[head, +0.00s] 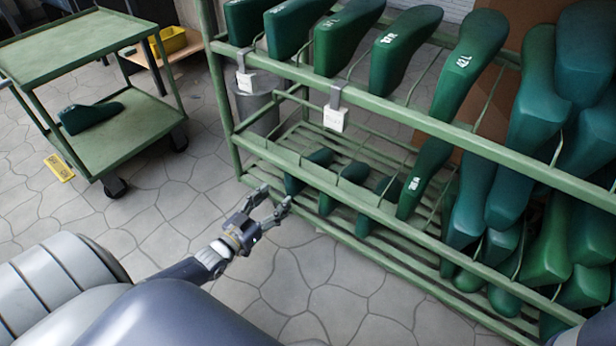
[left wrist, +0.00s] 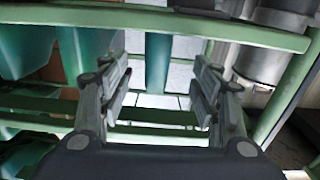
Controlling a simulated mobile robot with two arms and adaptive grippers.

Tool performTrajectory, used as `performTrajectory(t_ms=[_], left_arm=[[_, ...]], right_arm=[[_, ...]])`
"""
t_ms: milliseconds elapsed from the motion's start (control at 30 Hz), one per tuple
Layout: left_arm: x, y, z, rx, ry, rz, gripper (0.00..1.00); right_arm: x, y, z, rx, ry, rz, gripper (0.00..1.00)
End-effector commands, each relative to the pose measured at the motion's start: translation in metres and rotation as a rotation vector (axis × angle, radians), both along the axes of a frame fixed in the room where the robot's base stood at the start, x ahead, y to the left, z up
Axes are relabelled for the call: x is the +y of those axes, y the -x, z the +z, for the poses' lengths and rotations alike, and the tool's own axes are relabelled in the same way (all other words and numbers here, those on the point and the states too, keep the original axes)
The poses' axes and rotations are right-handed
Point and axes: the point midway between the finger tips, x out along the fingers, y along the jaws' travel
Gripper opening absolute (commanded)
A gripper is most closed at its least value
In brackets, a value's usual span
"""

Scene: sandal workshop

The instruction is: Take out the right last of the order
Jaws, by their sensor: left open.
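Green shoe lasts fill a green metal rack (head: 300,178); several on the upper tier, such as this last (head: 400,50), carry small white marks too small to read surely. More lasts sit on the lower tier, one marked last (head: 424,180) among them. I cannot tell which is the order's right last. A single dark green last (head: 90,116) lies on the lower shelf of a green cart. My left gripper (head: 277,195) is open and empty, in front of the rack's lower left part. In the left wrist view, teal lasts (left wrist: 158,62) show beyond its open fingers (left wrist: 160,88).
The green cart (head: 75,42) stands at the upper left, with bare floor between it and the rack. White tags (head: 334,118) hang on the rack's rail. A grey bin (head: 257,108) stands behind the rack. A yellow bin (head: 170,40) and a yellow floor plate (head: 60,167) are at left.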

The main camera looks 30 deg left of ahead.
Motion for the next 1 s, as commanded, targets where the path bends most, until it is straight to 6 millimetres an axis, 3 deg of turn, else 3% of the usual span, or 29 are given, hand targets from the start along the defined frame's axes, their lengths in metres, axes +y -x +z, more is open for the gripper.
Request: performTrajectory(t_ms=[233, 467, 800, 1000], left_arm=[[-0.003, -0.04, -0.002, -0.005, -0.001, -0.001, 0.58], [-0.005, -0.055, -0.001, -0.003, 0.0, -0.001, 0.58], [-0.011, -0.092, -0.002, -0.004, -0.001, -0.001, 0.58], [-0.012, -0.101, 0.001, -0.001, 0.0, 0.0, 0.58]], right_arm=[[0.0, 0.0, -0.025, 0.0, 0.0, 0.0, 0.4], [0.0, 0.0, -0.034, 0.0, 0.0, 0.0, 0.4], [0.0, 0.0, -0.071, -0.001, 0.0, 0.0, 0.4], [0.0, 0.0, -0.075, -0.001, 0.001, 0.0, 0.4]])
